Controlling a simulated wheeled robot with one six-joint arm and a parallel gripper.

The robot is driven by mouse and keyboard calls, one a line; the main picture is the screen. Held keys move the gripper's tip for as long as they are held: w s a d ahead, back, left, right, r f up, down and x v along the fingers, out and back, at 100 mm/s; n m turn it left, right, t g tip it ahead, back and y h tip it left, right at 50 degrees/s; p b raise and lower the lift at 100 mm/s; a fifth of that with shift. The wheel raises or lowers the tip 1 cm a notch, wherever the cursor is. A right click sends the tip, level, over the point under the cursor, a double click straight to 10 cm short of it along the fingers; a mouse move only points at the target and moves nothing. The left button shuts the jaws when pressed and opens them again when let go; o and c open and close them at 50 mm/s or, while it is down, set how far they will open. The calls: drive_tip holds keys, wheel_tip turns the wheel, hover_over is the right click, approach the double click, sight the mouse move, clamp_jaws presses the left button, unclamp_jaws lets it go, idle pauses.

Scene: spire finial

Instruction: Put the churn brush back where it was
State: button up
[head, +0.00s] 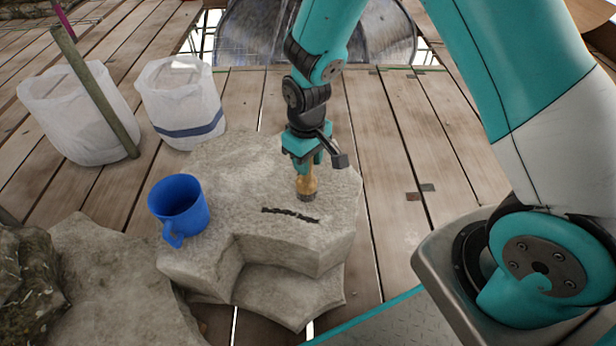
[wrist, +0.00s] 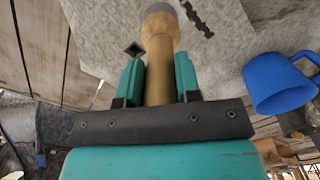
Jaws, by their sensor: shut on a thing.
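The churn brush (head: 306,184) has a tan wooden body and a dark grey end pointing down. My gripper (head: 306,166) is shut on it and holds it upright at the stone block (head: 225,170). I cannot tell whether its lower end touches the stone. In the wrist view the brush (wrist: 158,60) runs between the two teal fingers of my gripper (wrist: 158,85), with its grey end away from me. The gripper hides the brush's upper part in the head view.
A blue mug (head: 180,208) stands on the stone, left of the brush. A dark twisted strip (head: 290,214) lies just in front of the brush. Two white buckets (head: 182,105) (head: 80,115) stand behind left on the plank floor. A pole (head: 95,92) leans there.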

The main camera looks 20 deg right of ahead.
drive_tip(key=shift+f+b, duration=0.75)
drive_tip(key=shift+f, duration=1.55)
drive_tip(key=o, duration=1)
wheel_tip(320, 180, up, 12)
drive_tip(key=p, duration=0.5)
drive_tip(key=shift+w, duration=0.1)
drive_tip(key=s+a+r+y, duration=0.1)
drive_tip(key=s+r, duration=0.5)
drive_tip(key=r, duration=0.1)
drive_tip(key=s+a+r+n+y, duration=0.1)
drive_tip(key=s+a+r, duration=0.1)
drive_tip(key=s+r, duration=0.5)
drive_tip(key=s+a+r+n+y, duration=0.1)
drive_tip(key=s+r+y, duration=0.1)
drive_tip(key=s+r, duration=0.5)
drive_tip(key=shift+a, duration=0.3)
